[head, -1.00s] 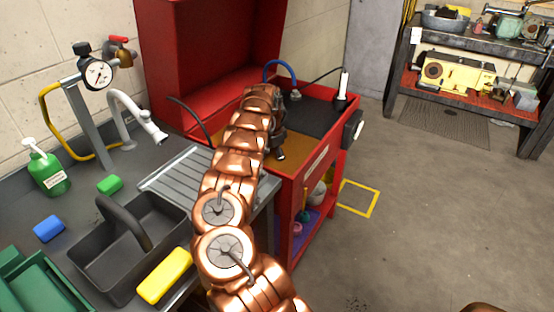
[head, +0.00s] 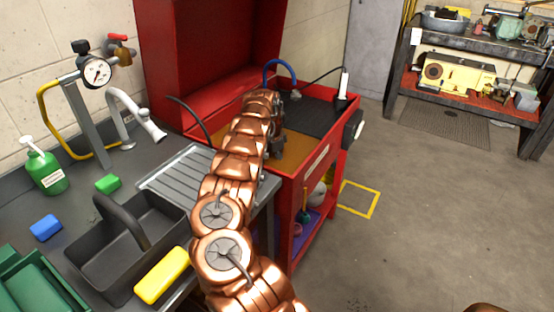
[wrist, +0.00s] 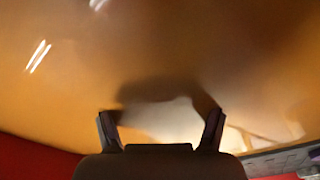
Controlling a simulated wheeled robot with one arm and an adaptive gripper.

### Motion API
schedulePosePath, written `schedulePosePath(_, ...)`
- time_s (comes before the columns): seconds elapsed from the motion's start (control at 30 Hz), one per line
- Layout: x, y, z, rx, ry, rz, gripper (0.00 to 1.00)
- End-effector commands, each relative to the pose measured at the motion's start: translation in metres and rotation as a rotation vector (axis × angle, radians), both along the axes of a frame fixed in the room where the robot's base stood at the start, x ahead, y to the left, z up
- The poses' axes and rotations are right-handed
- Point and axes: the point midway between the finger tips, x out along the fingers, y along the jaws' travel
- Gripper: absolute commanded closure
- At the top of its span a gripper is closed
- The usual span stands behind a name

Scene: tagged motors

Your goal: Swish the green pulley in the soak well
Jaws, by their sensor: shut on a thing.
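My gripper (head: 277,150) hangs over the amber-brown surface (head: 297,146) in the top of the red washing cabinet, at the front of its basin. In the wrist view, its two fingers (wrist: 160,132) stand apart, with a pale blurred patch between them. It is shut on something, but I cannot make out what. No green pulley can be picked out in either view. The amber surface (wrist: 60,85) fills most of the wrist view, glossy like liquid. I cannot tell whether the fingertips touch it.
The red cabinet (head: 205,55) has a raised back, a blue hose (head: 281,64) and a dark grate (head: 312,117). To the left are a ribbed drainboard (head: 180,175), a dark sink (head: 90,262), a yellow sponge (head: 162,276) and a green bottle (head: 45,172). Open floor lies right.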

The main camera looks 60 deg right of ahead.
Motion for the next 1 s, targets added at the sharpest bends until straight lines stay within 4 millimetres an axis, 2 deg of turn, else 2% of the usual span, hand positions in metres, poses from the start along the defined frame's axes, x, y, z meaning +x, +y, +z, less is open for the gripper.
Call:
schedulePosePath(0.23,0.000,0.000,0.000,-0.002,-0.002,0.000,0.62)
schedulePosePath(0.8,0.000,0.000,0.029,-0.001,-0.002,-0.001,0.62)
schedulePosePath(1.0,0.000,0.000,0.033,-0.001,-0.002,0.000,0.62)
